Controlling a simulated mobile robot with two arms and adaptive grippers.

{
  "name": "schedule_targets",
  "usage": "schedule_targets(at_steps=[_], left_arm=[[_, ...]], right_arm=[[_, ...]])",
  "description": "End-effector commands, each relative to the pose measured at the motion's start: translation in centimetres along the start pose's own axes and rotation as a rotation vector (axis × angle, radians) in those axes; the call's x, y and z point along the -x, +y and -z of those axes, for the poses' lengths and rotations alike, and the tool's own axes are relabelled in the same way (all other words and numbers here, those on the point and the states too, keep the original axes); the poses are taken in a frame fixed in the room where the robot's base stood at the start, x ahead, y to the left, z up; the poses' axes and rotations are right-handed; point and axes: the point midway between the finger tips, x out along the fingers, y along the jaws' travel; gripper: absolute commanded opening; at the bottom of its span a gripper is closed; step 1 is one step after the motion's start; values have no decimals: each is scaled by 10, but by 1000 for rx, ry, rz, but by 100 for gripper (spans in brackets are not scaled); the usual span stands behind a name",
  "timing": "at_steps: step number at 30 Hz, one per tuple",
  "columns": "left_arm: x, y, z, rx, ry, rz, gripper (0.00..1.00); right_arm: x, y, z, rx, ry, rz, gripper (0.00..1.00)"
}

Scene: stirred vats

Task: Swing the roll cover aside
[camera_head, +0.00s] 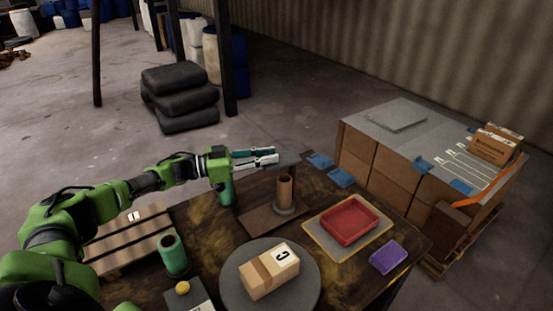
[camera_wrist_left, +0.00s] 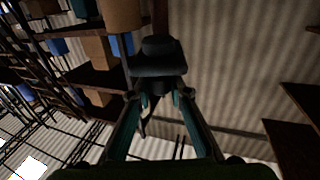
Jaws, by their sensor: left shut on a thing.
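The roll cover seems to be the flat grey piece (camera_head: 286,160) at the back of the dark table, beside a dark post. A brown upright roll (camera_head: 284,190) stands on a round grey base just in front of and below it. My left gripper (camera_head: 274,156) reaches in from the left, its fingers at the left end of the grey piece. In the left wrist view, the fingers (camera_wrist_left: 159,98) close in on a dark knob under a dark block (camera_wrist_left: 158,62). The fingertips' exact contact is too dark to see. My right gripper is not in view.
A box (camera_head: 268,270) lies on a round grey plate (camera_head: 240,303). A red tray (camera_head: 349,221), a purple block (camera_head: 388,257) and blue pieces (camera_head: 341,178) are to the right. Green cylinders (camera_head: 173,255) stand left. Stacked cartons (camera_head: 372,165) stand beyond the table's right side.

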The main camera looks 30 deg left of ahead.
Motion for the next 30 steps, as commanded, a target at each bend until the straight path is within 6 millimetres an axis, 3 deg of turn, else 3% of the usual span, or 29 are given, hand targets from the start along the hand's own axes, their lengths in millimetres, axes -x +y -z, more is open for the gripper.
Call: schedule_targets(at_steps=[9, 10, 12, 23, 30], left_arm=[[0, 0, 1, 0, 2, 1, 0], [0, 0, 1, 0, 2, 1, 23], [0, 0, 1, 0, 2, 1, 36], [2, 0, 0, 0, 0, 1, 36], [39, -1, -2, 0, -5, 4, 36]], right_arm=[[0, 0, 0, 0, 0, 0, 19], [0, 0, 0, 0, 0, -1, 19], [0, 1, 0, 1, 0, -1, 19], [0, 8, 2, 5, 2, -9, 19], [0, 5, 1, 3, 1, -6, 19]])
